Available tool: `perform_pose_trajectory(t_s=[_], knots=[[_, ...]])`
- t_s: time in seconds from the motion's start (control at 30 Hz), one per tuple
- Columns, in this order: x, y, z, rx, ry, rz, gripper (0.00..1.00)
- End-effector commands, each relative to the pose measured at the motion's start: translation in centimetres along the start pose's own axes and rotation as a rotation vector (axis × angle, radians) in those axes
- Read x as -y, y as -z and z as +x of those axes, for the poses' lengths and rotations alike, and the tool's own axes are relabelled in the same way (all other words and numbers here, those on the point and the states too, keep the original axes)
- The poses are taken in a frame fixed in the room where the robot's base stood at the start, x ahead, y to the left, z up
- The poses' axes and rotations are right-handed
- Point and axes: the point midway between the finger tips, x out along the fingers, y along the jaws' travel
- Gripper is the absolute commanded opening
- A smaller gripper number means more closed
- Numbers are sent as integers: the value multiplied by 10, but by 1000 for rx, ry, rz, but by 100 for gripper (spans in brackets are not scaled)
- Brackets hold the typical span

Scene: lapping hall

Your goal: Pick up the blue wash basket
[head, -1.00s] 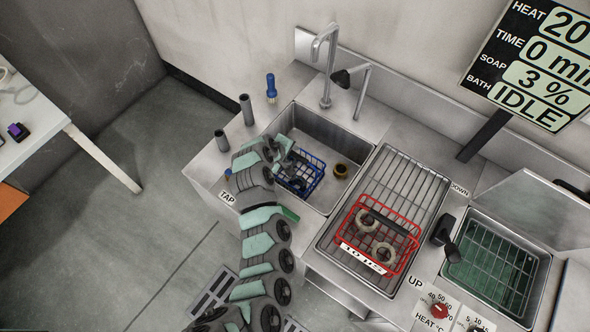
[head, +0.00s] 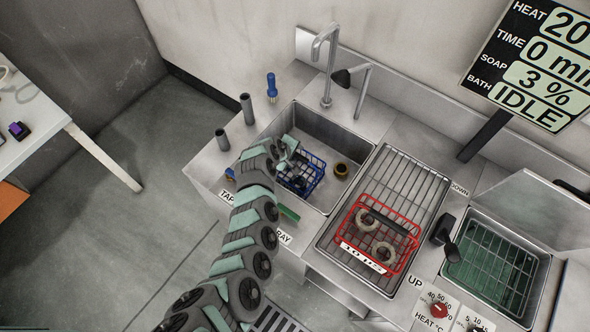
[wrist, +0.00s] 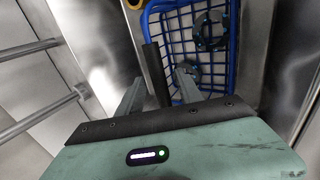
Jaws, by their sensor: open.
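The blue wash basket (head: 314,178) sits in the left sink basin, partly hidden by my arm. In the wrist view the blue basket (wrist: 234,45) fills the upper right, with grey-blue round parts inside. My gripper (head: 289,158) is at the basket's left side in the head view. In the wrist view my gripper (wrist: 160,80) is open, its two grey fingers apart. A dark bar (wrist: 154,72), apparently the basket's handle, shows between the fingers. I cannot tell whether they touch it.
A red basket (head: 357,253) with rings stands on the drain rack (head: 405,180). A tap (head: 326,70) rises behind. Grey cylinders (head: 247,109) and a blue brush (head: 271,88) stand at the left.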

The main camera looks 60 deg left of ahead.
Motion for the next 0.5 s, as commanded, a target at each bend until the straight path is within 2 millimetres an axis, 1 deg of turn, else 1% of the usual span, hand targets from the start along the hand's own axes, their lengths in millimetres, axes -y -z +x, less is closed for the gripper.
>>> perform_pose_trajectory(t_s=[0.33,0.5], knots=[[1,0,2,1,1,-1,43],[1,0,2,1,1,-1,29]])
